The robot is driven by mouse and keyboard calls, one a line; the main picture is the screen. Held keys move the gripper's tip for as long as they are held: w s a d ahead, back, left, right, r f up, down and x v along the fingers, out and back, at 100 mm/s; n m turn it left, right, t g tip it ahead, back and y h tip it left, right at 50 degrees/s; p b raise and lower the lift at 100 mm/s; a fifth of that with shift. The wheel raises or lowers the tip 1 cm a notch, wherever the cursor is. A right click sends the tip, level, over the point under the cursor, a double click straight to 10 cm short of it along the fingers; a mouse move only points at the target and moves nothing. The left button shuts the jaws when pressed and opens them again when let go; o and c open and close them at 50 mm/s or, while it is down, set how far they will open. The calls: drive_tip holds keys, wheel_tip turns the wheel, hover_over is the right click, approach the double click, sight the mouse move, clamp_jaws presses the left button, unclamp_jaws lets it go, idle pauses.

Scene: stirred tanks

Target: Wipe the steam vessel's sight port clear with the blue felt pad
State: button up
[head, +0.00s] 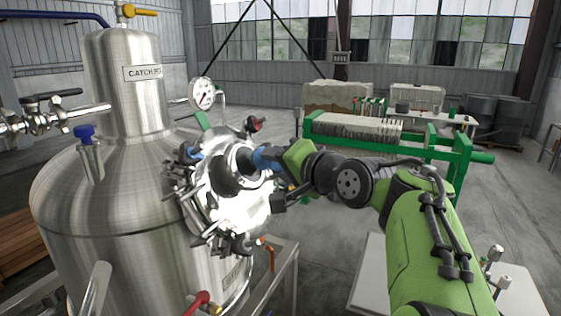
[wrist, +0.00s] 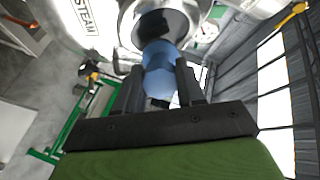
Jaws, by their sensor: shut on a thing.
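The steam vessel (head: 110,205) is a large brushed-steel tank at the left of the head view. A STEAM label (wrist: 85,22) shows in the wrist view. Its sight port (head: 250,212) is a shiny round flange ringed with clamps, facing right. My gripper (head: 268,160) is at the port, shut on the blue felt pad (wrist: 160,72). The pad's blue body stands out beyond my fingertips (wrist: 162,90) in the wrist view. Its far end is against or very close to a dark round area at the port; I cannot tell if they touch. The glass is largely hidden.
A pressure gauge (head: 202,94) stands just behind the port. Valve pipes (head: 50,120) are at the far left, and a red-handled valve (head: 200,302) sits below. A green-framed filter press (head: 350,130) stands behind my arm. Open floor lies between them.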

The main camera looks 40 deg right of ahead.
drive_tip(key=shift+s+a+b, duration=1)
drive_tip(key=shift+a+b, duration=0.45)
drive_tip(key=shift+a, duration=1.35)
drive_tip(key=s+r+p, duration=0.1)
drive_tip(key=s+d+r+p, duration=0.1)
drive_tip(key=s, duration=0.1)
drive_tip(key=s+d+r+p, duration=0.1)
drive_tip(key=shift+s, duration=0.3)
drive_tip(key=shift+s+d+r+p, duration=0.2)
drive_tip(key=shift+s+r+p, duration=0.25)
drive_tip(key=shift+s, duration=0.2)
drive_tip(key=shift+s+d+r+p, duration=0.2)
drive_tip(key=shift+s+r+p, duration=0.25)
drive_tip(key=shift+s, duration=0.15)
drive_tip(key=shift+w+f, duration=0.1)
